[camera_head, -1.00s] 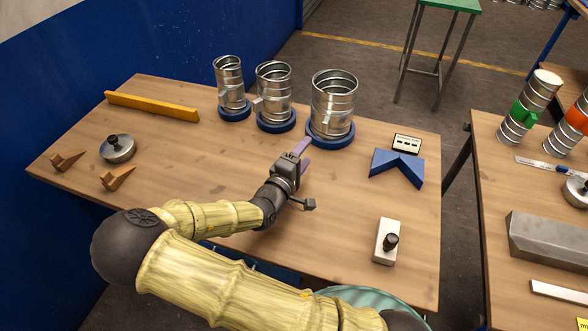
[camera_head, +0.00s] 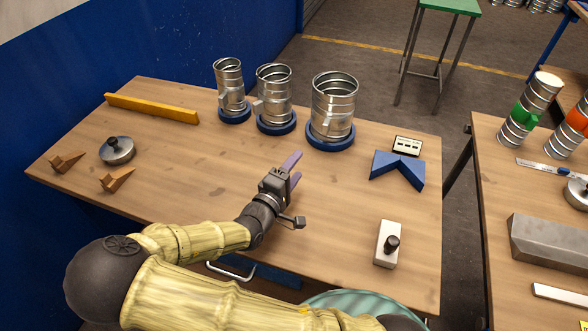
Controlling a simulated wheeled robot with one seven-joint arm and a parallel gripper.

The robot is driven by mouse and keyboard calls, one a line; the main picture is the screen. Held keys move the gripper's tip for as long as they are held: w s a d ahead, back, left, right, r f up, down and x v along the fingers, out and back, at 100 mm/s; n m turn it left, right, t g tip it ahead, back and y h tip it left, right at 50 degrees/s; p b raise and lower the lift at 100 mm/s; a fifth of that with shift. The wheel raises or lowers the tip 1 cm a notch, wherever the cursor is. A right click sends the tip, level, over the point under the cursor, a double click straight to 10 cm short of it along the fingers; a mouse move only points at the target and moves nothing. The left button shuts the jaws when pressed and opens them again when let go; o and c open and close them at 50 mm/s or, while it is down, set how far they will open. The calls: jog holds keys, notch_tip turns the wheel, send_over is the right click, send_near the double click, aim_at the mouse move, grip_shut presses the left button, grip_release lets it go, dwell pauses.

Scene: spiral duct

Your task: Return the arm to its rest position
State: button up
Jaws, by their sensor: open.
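My gripper (camera_head: 294,168) is above the middle of the wooden table (camera_head: 205,185) in the head view. Its two purple fingers point up and to the right in the picture, spread apart with nothing between them. My arm, in yellow ribbed segments with dark joints, reaches in from the bottom of the view. The gripper is apart from the three metal duct pieces behind it: a small one (camera_head: 229,84), a middle one (camera_head: 274,92) and a large one (camera_head: 333,104). Each stands upright on a blue round base.
A blue V-shaped block (camera_head: 398,170), a small label plate (camera_head: 407,146) and a white block with a black knob (camera_head: 387,244) are to the right. A yellow bar (camera_head: 151,108), a metal knobbed weight (camera_head: 117,150) and two wooden wedges (camera_head: 117,178) are left. A second table (camera_head: 489,190) stands right.

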notch_tip(320, 180, up, 10)
jog(key=p, duration=1)
